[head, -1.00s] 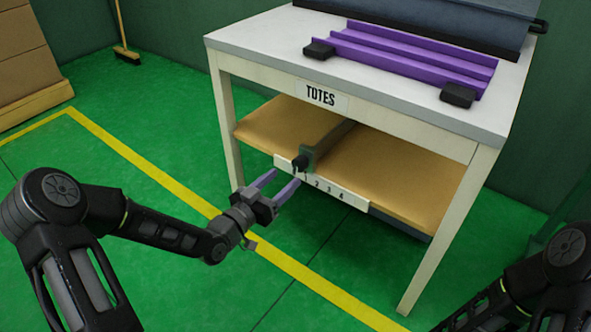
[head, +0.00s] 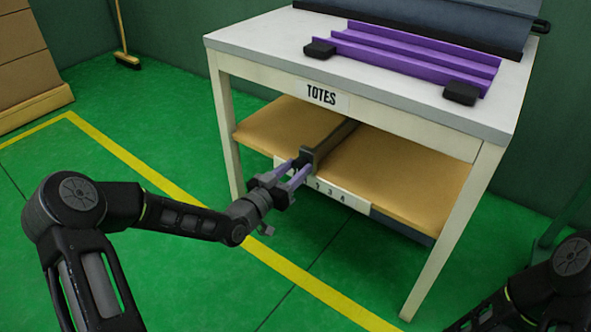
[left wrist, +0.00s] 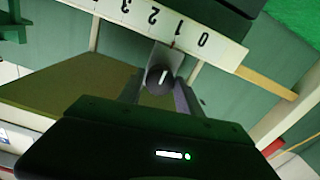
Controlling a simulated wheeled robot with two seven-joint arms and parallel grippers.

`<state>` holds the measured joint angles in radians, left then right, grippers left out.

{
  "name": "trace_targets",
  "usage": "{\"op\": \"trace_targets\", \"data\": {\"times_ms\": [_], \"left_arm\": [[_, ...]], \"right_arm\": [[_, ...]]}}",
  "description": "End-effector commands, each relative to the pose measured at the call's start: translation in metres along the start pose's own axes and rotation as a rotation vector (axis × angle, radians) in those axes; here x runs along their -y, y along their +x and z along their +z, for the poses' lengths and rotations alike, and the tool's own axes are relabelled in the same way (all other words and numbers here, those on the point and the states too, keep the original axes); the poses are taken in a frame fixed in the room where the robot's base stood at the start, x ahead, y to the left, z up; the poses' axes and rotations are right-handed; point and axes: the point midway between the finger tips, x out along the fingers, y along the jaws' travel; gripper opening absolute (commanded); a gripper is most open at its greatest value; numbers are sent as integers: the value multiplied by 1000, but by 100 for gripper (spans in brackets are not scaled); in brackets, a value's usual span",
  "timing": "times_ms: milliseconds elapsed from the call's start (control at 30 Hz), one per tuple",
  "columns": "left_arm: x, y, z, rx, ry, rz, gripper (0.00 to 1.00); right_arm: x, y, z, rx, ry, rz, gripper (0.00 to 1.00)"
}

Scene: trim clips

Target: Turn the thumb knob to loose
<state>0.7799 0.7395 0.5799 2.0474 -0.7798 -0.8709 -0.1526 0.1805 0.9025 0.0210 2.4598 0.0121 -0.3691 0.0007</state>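The black thumb knob (left wrist: 160,79) with a white pointer line sits on the front end of a grey divider rail (head: 334,138) on the shelf under the table. In the left wrist view the knob lies between my left gripper's two fingers, with what looks like a small gap on each side. My left gripper (head: 297,172) has purple fingers that reach to the knob in the head view and partly hide it. It looks open. My right gripper is out of view; only part of my right arm shows at the lower right.
A white number strip (head: 345,196) runs along the tan shelf's (head: 410,180) front edge; the divider stands near its 1. The white table (head: 260,45) above carries a purple channel piece (head: 415,58) with black ends. The green floor in front is clear.

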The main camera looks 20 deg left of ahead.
Motion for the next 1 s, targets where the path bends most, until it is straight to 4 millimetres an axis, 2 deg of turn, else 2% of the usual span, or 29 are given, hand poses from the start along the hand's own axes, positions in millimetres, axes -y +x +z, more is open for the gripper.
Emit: {"op": "trace_targets", "data": {"times_ms": [33, 500, 1000], "left_arm": [[0, 0, 0, 0, 0, 0, 37], [0, 0, 0, 0, 0, 0, 0], [0, 0, 0, 1, -88, 0, 0]], "right_arm": [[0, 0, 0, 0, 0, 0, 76], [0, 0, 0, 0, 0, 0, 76], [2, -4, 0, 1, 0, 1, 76]]}}
